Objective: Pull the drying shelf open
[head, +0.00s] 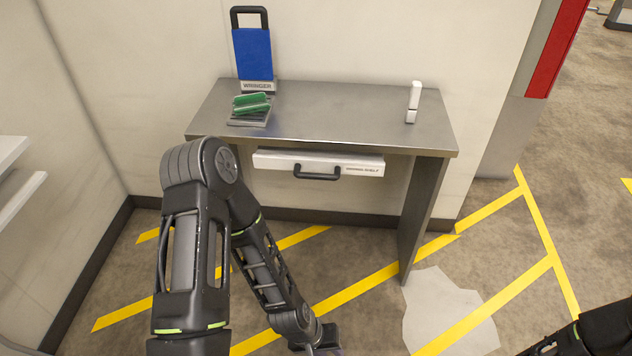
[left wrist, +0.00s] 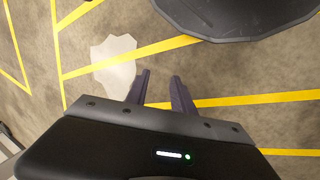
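The drying shelf (head: 270,160) is a white drawer-like panel under the grey metal table (head: 330,112). It has a dark bar handle (head: 317,174) on its front and looks pushed in beneath the tabletop. My left arm reaches down in front of the table, and its hand is at the bottom edge of the head view, well below and apart from the handle. In the left wrist view my left gripper (left wrist: 160,88) has its two fingers apart with only floor between them. My right arm shows at the lower right corner of the head view; its gripper is out of the picture.
On the table stand a blue wringer (head: 253,55) with a dark handle, a rack with green items (head: 252,103) and a small white bottle-like object (head: 413,102). The table's right leg panel (head: 421,215) reaches the floor. Yellow-striped floor (head: 365,285) and a pale patch (head: 450,310) lie in front.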

